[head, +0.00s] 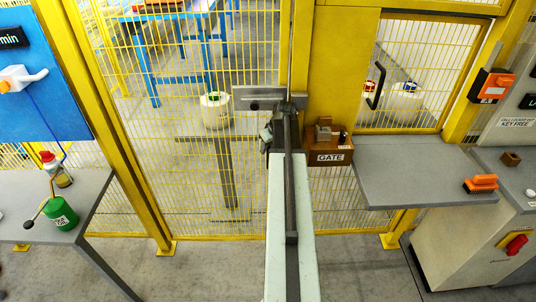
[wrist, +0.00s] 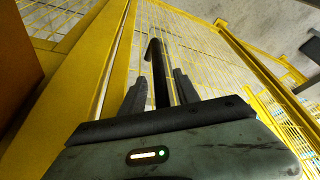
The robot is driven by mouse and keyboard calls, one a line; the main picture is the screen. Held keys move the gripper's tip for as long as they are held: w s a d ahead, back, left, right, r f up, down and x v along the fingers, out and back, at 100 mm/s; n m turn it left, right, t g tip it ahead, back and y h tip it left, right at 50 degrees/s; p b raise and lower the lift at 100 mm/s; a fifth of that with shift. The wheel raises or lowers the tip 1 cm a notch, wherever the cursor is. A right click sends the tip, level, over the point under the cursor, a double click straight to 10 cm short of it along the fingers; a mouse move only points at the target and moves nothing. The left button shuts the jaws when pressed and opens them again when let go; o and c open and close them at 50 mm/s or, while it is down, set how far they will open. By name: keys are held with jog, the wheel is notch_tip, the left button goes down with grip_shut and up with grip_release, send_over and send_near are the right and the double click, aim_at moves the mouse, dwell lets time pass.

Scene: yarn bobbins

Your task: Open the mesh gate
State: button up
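In the wrist view the dark handle (wrist: 155,62) appears between the two fingers of my gripper (wrist: 155,88). The fingers are apart, with gaps to the handle on both sides. I cannot tell whether the handle is within finger depth. My arm fills the centre of the head view, and the fingers are not clear there.
A grey table (head: 95,190) with a green can (head: 61,213) is at left. Yellow posts and mesh fencing surround the arm.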

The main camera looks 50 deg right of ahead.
grip_shut()
dwell(1.4)
